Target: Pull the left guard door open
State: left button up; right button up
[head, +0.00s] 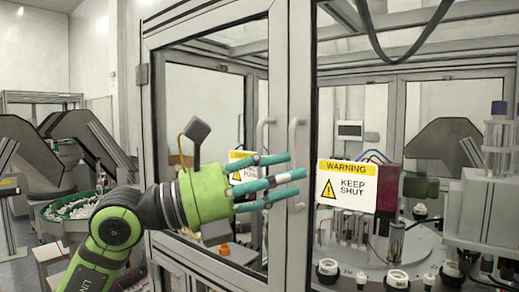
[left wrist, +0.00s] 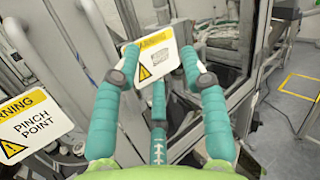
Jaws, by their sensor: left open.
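The left guard door (head: 277,75) is a grey-framed clear panel. Its inner upright stands against that of the right guard door (head: 300,60), and it looks closed. The left door's pale bar handle (head: 262,135) is partly hidden behind my fingers. My left gripper (head: 291,174), green with teal fingers, is in front of the door. Its fingers are spread, point right and cross the handles in the picture; I cannot tell whether they touch. In the left wrist view the gripper (left wrist: 160,78) is open, with a warning sign (left wrist: 153,60) seen between its fingers. My right gripper is not in view.
The right door has its own handle (head: 293,135) and a "KEEP SHUT" sign (head: 347,186). A "PINCH POINT" sign (left wrist: 30,125) shows at left in the left wrist view. Machinery with a round table stands inside the cell; a green-rimmed bowl feeder (head: 72,206) stands left.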

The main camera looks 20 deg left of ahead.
aim_at(254, 140)
pick_arm(q)
jog(key=w+a+r+n+t+y, duration=0.3)
jog(key=a+r+t+y, duration=0.1)
jog(key=a+y, duration=0.45)
jog(key=shift+t+h, duration=0.25)
jog(key=shift+t, duration=0.05)
jog(key=p+x, duration=0.1)
jog(key=x, duration=0.1)
jog(key=p+x, duration=0.3)
jog(key=x, duration=0.1)
jog(key=shift+w+a, duration=0.2)
jog(key=shift+a, duration=0.05)
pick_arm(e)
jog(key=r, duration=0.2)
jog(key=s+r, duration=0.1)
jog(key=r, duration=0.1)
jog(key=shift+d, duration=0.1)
pick_arm(q)
grip_shut()
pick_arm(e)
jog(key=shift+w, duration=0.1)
